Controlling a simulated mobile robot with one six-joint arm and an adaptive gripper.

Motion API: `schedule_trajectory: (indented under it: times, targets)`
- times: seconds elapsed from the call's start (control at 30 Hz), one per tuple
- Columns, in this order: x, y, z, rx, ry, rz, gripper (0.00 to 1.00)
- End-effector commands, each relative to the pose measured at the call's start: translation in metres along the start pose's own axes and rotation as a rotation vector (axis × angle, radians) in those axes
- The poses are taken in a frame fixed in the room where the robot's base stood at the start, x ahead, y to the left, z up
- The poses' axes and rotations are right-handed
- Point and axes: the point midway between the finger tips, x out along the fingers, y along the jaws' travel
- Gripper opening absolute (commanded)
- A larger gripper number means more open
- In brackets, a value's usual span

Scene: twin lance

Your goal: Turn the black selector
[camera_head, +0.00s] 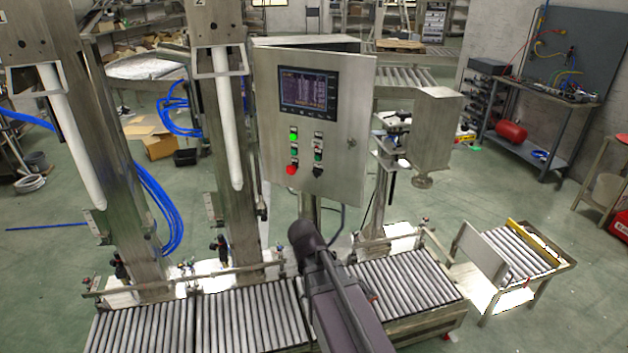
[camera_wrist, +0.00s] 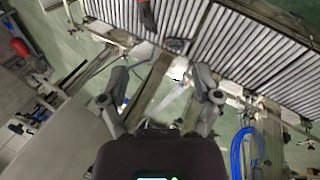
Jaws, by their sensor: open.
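The black selector (camera_head: 317,172) is a small dark knob at the lower right of the button group on the grey control box (camera_head: 341,98). It sits right of a red button (camera_head: 292,170) and below a green one. Which way it points is too small to tell. My gripper (camera_wrist: 162,76) shows in the wrist view with its two fingers spread wide and nothing between them. Rollers and metal framework lie beyond it. In the head view my arm rises from the bottom centre, below the box; the fingers cannot be made out there. The selector is not identifiable in the wrist view.
A screen (camera_head: 308,91) fills the upper part of the box. Roller conveyors (camera_head: 240,318) run below it. Two metal columns with white tubes stand at left. A steel machine head (camera_head: 436,130) stands right of the box.

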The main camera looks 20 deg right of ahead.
Motion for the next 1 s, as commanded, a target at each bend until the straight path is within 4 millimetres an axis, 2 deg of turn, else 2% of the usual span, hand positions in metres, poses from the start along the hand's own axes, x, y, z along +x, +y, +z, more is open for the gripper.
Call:
schedule_trajectory:
  times: [0.03, 0.2, 0.5, 0.8, 1.0]
  targets:
    - [0.007, 0.006, -0.015, -0.047, 0.016, 0.063, 0.81]
    - [0.009, 0.032, -0.053, -0.221, 0.056, 0.283, 0.81]
    - [-0.008, 0.063, -0.126, -0.551, 0.076, 0.676, 0.81]
    - [-0.042, 0.067, -0.199, -0.882, 0.029, 1.052, 0.81]
    - [-0.060, 0.061, -0.227, -1.018, -0.013, 1.205, 0.81]
